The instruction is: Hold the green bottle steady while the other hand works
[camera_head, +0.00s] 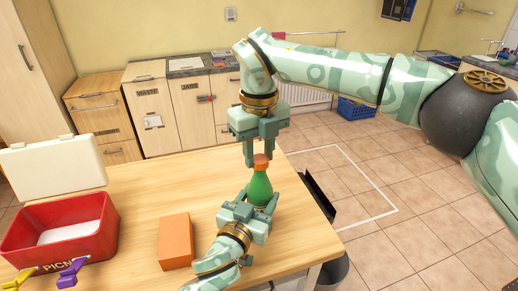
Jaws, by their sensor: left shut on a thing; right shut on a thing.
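The green bottle (260,188) with an orange cap (261,161) stands upright near the right edge of the wooden table (145,196). My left gripper (259,204) is shut on the bottle's lower body, with a finger on either side. My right gripper (261,157) comes down from above and is shut on the orange cap, its fingers on either side of it. The bottle's base is partly hidden by my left gripper.
An orange block (175,241) lies left of my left gripper. An open red picnic box (62,240) with a white lid stands at the table's left, with yellow and purple clips (68,274) at its front. The table between is clear.

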